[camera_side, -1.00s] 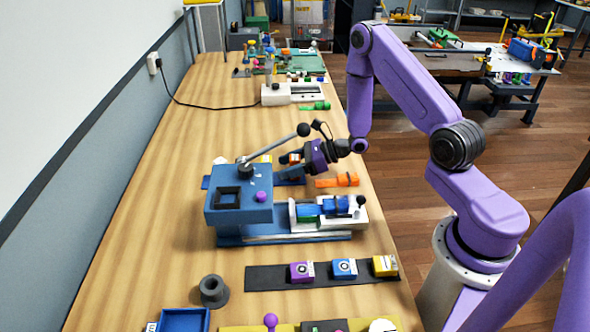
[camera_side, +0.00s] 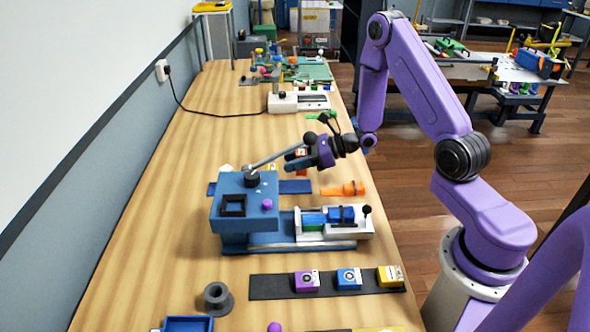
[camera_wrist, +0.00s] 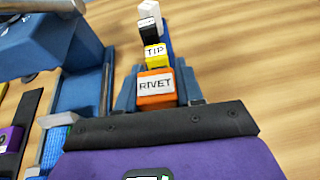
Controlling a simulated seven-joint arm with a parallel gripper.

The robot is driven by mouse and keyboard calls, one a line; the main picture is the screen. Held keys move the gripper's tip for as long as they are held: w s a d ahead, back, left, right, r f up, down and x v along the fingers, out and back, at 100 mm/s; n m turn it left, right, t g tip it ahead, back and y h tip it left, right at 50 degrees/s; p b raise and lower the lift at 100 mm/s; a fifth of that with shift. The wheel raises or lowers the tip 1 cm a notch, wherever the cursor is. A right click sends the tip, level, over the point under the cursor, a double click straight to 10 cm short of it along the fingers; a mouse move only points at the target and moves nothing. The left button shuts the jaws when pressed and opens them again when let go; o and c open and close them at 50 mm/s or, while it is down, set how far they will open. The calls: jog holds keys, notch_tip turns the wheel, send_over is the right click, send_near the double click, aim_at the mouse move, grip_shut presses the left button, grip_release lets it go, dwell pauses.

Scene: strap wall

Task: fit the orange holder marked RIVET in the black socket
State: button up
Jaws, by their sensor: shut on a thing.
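The orange holder marked RIVET (camera_wrist: 156,87) is between the blue fingers of my gripper (camera_wrist: 156,98) in the wrist view. My gripper (camera_side: 296,161) is shut on it, and in the side view it is above the blue strip (camera_side: 296,187). Only a small orange part of the holder (camera_side: 301,154) shows there, partly covered by the fingers. A black square socket (camera_side: 233,205) with a dark opening is on top of the blue box (camera_side: 221,189), left of and nearer than my gripper. The socket is not seen in the wrist view.
A lever with a black knob rises from the blue box close to my gripper. A yellow holder marked TIP (camera_wrist: 155,56), a black holder (camera_wrist: 147,30) and a white one (camera_wrist: 151,12) stand in line beyond RIVET. An orange tool (camera_side: 344,189) lies at the right.

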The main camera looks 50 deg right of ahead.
notch_tip(320, 180, up, 5)
jog(key=s+a+n+g+y, duration=0.1)
jog(key=s+a+n+g, duration=0.1)
jog(key=s, duration=0.5)
jog(key=shift+s+a+r+y, duration=0.15)
jog(key=shift+a+r+y, duration=0.05)
jog(key=shift+r+y, duration=0.2)
jog(key=w+d+r+m+t+h, duration=0.1)
jog(key=w+d, duration=0.1)
jog(key=w, duration=0.4)
jog(key=w+d+r, duration=0.2)
jog(key=w, duration=0.3)
jog(key=w+f, duration=0.3)
jog(key=w, duration=0.1)
jog(key=w+f, duration=0.3)
jog(key=w, duration=0.1)
jog(key=w+d+f, duration=0.1)
jog(key=w+f, duration=0.2)
jog(key=w, duration=0.2)
jog(key=shift+f, duration=0.15)
jog(key=shift+w+f, duration=0.45)
jog(key=shift+d+f, duration=0.1)
jog(key=shift+f, duration=1.5)
